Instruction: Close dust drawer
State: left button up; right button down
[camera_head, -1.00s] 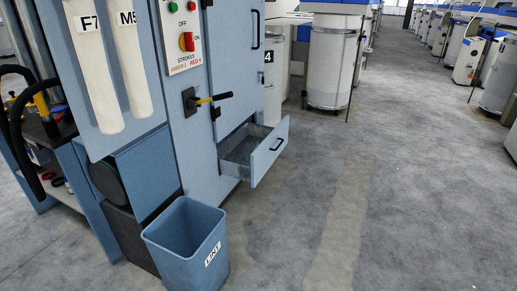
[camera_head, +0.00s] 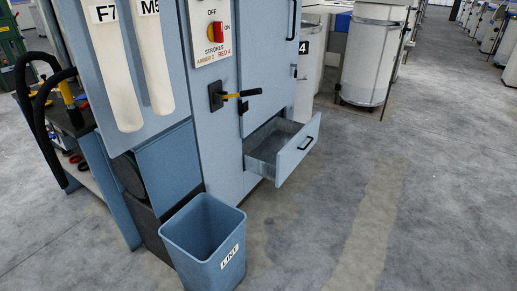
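The dust drawer (camera_head: 297,156) is a light blue drawer low on the blue machine cabinet (camera_head: 218,150). It stands pulled out toward the right, with its grey inside showing and looking empty. A dark handle (camera_head: 306,143) is on its front panel. Neither of my grippers is in view.
A blue bin labelled LINT (camera_head: 231,264) stands on the floor in front of the cabinet, left of the drawer. A table with hoses (camera_head: 93,172) is at left. Floor (camera_head: 370,190) right of the drawer is clear.

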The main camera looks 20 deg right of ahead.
aim_at(273, 152)
jog(key=i+l+u, duration=0.1)
jog(key=i+l, duration=0.15)
jog(key=i+l+u, duration=0.15)
jog(key=l, duration=0.25)
jog(key=i+l+u, duration=0.1)
jog(key=i+l, duration=0.15)
jog(key=i+l+u, duration=0.15)
jog(key=l, duration=0.3)
jog(key=i+l+u, duration=0.1)
jog(key=l, duration=0.3)
jog(key=i, duration=0.1)
